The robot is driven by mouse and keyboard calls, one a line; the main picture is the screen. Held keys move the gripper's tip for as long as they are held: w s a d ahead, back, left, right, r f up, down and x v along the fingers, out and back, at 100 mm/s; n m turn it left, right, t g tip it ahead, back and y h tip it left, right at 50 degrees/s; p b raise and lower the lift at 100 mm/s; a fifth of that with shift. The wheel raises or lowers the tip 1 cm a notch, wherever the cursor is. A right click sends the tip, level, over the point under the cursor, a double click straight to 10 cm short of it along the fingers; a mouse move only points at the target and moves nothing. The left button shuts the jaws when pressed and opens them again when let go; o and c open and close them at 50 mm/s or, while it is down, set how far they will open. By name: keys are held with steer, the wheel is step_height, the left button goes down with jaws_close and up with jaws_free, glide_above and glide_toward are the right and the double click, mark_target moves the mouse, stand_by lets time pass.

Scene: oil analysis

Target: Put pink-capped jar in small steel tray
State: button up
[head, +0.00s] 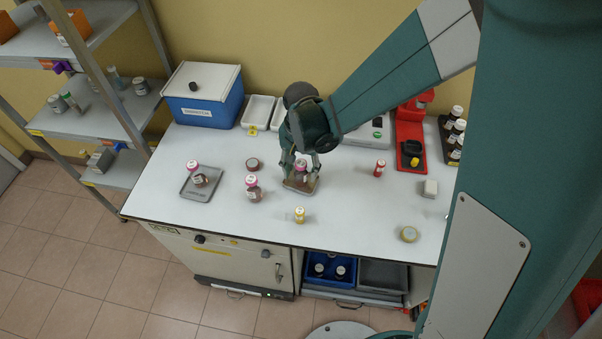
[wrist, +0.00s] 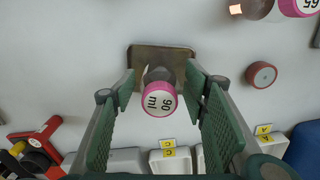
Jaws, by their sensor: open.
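In the wrist view the pink cap (wrist: 159,99) faces me, and the tray (wrist: 178,52) lies beneath the jar. My gripper (head: 302,160) is open above the tray. In the wrist view its fingers (wrist: 160,88) are on both sides of the jar, with gaps visible beside the cap. Another pink-capped jar (head: 252,187) stands on the bench to the left. A third pink-capped jar (head: 198,178) is on a grey tray (head: 193,195) at far left.
A yellow-capped jar (head: 299,214) stands at the front, and a red-capped vial (head: 379,168) to the right. White trays (head: 258,112) and a blue box (head: 203,103) are behind.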

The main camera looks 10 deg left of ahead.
steer(key=shift+r+p, duration=0.3)
steer(key=shift+r, duration=4.55)
steer(key=shift+d+r, duration=0.3)
steer(key=shift+d, duration=0.1)
steer(key=s+d+r+n+t+y, duration=0.1)
steer(key=s+d+r+t, duration=0.1)
steer(key=d+r, duration=0.5)
steer(key=s+d+r+t, duration=0.1)
steer(key=d+r, duration=0.4)
steer(key=d, duration=0.5)
steer(key=s+d+r+n+t+h, duration=0.1)
steer(key=s+d+r+t, duration=0.3)
steer(key=s+d, duration=0.6)
steer(key=d, duration=0.4)
steer(key=shift+o, duration=0.5)
steer(key=shift+s+d, duration=0.1)
